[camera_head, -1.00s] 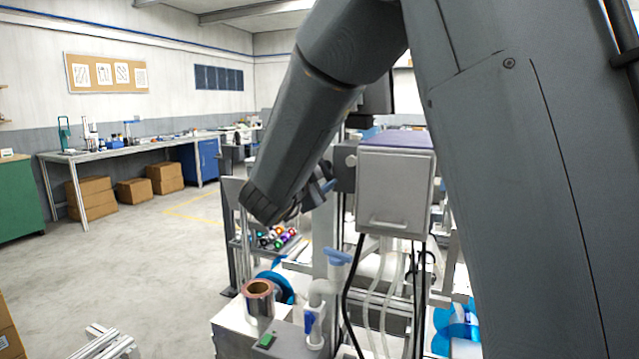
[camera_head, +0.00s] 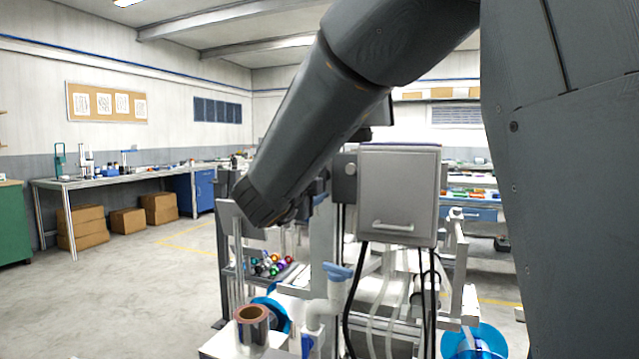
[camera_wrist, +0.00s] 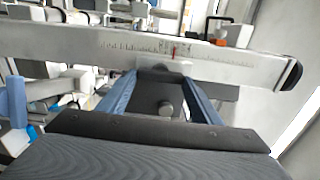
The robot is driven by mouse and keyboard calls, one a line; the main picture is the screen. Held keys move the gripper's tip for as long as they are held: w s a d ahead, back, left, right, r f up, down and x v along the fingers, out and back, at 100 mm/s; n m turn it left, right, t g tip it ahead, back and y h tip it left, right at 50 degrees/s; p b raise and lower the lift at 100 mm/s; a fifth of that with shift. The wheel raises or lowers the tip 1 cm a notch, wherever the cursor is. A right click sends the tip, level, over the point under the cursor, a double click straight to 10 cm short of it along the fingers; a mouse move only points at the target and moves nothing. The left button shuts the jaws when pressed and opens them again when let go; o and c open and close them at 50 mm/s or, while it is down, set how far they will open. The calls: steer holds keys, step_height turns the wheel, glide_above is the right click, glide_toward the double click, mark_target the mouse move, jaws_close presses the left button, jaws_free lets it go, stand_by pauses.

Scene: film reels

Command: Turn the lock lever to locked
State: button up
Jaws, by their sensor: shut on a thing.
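In the wrist view, the two blue fingers of my gripper (camera_wrist: 163,76) reach toward a long pale bar (camera_wrist: 80,40) with a printed scale and a red mark. A small pale piece (camera_wrist: 180,66) at the bar's lower edge, between the fingertips, appears to be the lock lever. The fingers are shut on it, though the contact is largely hidden. Whether it stands at locked cannot be read. In the head view, my gripper (camera_head: 319,190) is mostly hidden behind my arm, just left of the grey box on the machine.
The grey box (camera_head: 397,192) with a handle stands close right of my gripper. Below are a copper-coloured roll (camera_head: 252,314), a pale pipe with a blue handle (camera_head: 338,271) and blue reels (camera_head: 474,343). Black cables hang under the box. Open floor lies at left.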

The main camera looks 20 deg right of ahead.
stand_by(0.3)
steer(key=o, duration=0.8)
steer(key=shift+c, duration=0.2)
steer(key=v, duration=0.8)
steer(key=shift+b, duration=0.4)
steer(key=shift+w, duration=0.15)
